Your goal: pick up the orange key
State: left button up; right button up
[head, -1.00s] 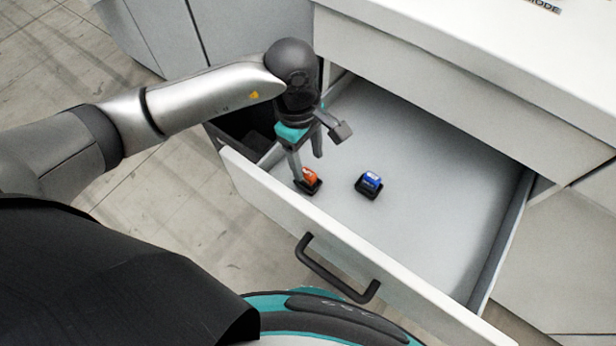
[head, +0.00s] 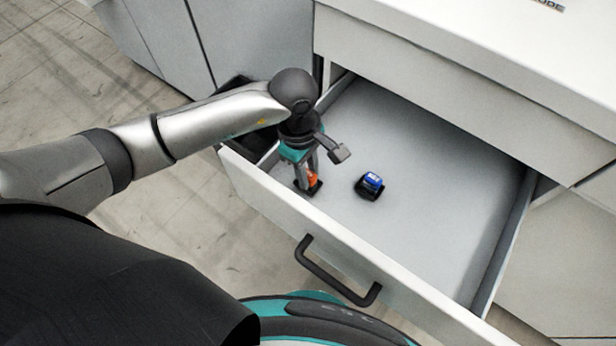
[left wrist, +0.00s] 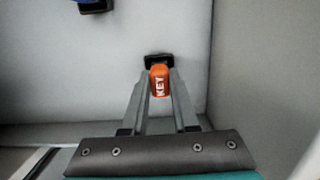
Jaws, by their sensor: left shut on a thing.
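The orange key (head: 313,179) stands in a small black holder (head: 316,189) near the front left of the open drawer. In the left wrist view the orange key (left wrist: 159,81) shows the white word KEY, with its black holder (left wrist: 158,60) just beyond it. My left gripper (head: 307,182) points down into the drawer and is shut on the orange key, one finger on each side. In the left wrist view the fingers of my left gripper (left wrist: 159,88) touch the key's sides. The key still appears to be at its holder. My right gripper is not in view.
A blue key (head: 373,180) sits in another black holder (head: 369,191) to the right. The drawer (head: 440,190) is open, its floor mostly clear on the right. Its front panel has a black handle (head: 335,275). The cabinet (head: 450,70) rises behind it.

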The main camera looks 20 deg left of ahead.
pick_arm(q)
grip_shut()
jog(key=shift+r, duration=0.1)
